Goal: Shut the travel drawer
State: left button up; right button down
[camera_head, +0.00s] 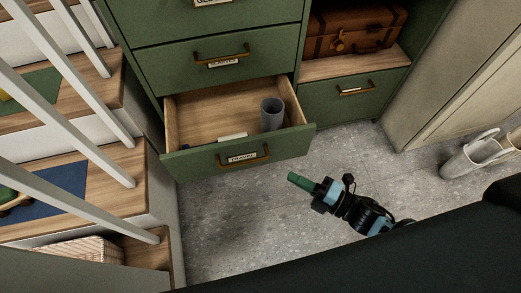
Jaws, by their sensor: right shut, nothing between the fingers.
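The travel drawer (205,161) is pulled out of the green cabinet, at the bottom of its left column. Its front has a brass handle and a label reading TRAVEL. Inside it a grey cup (271,114) stands upright near the right side, and a small pale item (232,137) lies near the front. My right gripper (292,178) is shut and empty, in front of and below the drawer's right half, apart from the drawer front. My left gripper is not in view.
A closed drawer (195,66) sits above the travel drawer. A brown suitcase (352,32) rests on the shelf at right, over another closed green drawer (325,101). Stairs with white balusters (92,158) flank the left. A grey watering can (470,157) stands at right. Floor before the drawer is clear.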

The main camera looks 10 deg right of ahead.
jog(key=b, duration=0.3)
send_near(249, 142)
jog(key=x, duration=0.5)
jog(key=shift+s+a+f, duration=0.2)
jog(key=shift+a+f, duration=0.05)
jog(key=shift+a, duration=0.15)
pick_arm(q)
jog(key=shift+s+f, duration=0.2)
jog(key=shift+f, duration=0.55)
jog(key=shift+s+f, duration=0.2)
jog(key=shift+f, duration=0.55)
pick_arm(e)
jog(key=shift+w+r, duration=0.1)
jog(key=shift+w, duration=0.35)
jog(key=shift+w, duration=0.15)
